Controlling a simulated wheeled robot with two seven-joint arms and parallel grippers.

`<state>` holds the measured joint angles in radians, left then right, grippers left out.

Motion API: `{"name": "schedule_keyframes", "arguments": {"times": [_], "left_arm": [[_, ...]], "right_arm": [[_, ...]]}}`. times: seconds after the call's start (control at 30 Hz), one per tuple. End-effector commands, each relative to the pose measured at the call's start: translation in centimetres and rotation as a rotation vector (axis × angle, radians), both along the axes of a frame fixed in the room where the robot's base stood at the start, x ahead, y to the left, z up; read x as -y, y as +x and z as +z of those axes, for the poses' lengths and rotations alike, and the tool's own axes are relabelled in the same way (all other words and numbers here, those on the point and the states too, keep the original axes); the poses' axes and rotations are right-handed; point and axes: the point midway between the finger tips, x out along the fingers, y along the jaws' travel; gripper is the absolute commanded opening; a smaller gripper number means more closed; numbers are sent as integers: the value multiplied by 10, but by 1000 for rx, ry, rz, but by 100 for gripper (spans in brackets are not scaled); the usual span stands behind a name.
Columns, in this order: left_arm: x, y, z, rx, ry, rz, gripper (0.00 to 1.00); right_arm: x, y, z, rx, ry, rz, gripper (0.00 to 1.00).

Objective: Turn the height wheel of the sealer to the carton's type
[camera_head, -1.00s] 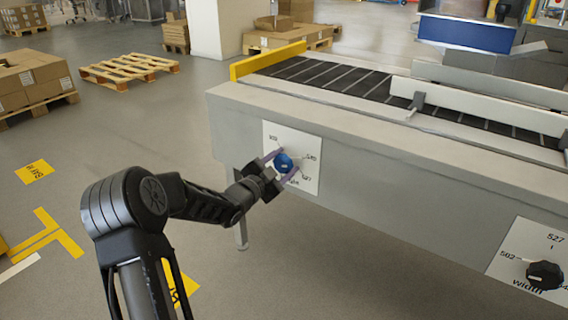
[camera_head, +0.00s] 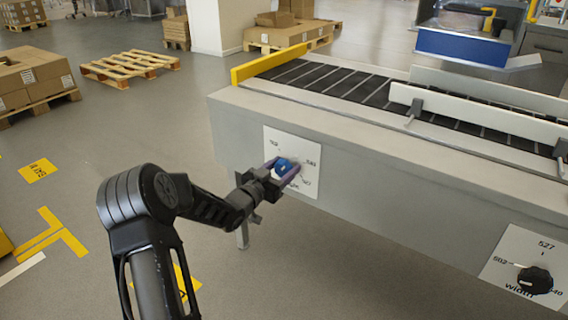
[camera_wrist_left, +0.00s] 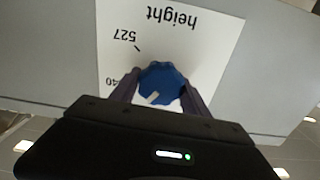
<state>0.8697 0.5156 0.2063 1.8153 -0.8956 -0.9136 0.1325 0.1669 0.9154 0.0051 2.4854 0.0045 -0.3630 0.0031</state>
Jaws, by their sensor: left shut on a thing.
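The blue height wheel (camera_head: 283,165) sits on a white dial plate (camera_head: 311,146) on the sealer's grey side wall, towards its left end. My left gripper (camera_head: 284,172) is shut on the wheel, one finger on each side. In the left wrist view the wheel (camera_wrist_left: 161,83) lies between the dark fingers, and a pale pointer mark shows on its lower part. The plate there reads "height" and "527" upside down, with a partly hidden "40". My right gripper is out of view.
A black width wheel (camera_head: 535,280) sits on a second plate at the lower right. The sealer's roller conveyor (camera_head: 330,82) runs along its top, with a yellow end bar (camera_head: 268,62). Pallets (camera_head: 128,68) and cartons (camera_head: 35,76) stand on the floor behind.

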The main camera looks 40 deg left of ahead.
Motion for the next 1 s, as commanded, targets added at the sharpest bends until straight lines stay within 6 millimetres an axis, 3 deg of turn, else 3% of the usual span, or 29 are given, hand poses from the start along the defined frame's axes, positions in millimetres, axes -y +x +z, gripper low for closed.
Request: {"name": "schedule_keyframes", "arguments": {"times": [1.0], "left_arm": [[-3, 0, 0, 20, -967, 0, 13]], "right_arm": [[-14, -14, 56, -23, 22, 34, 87]]}}
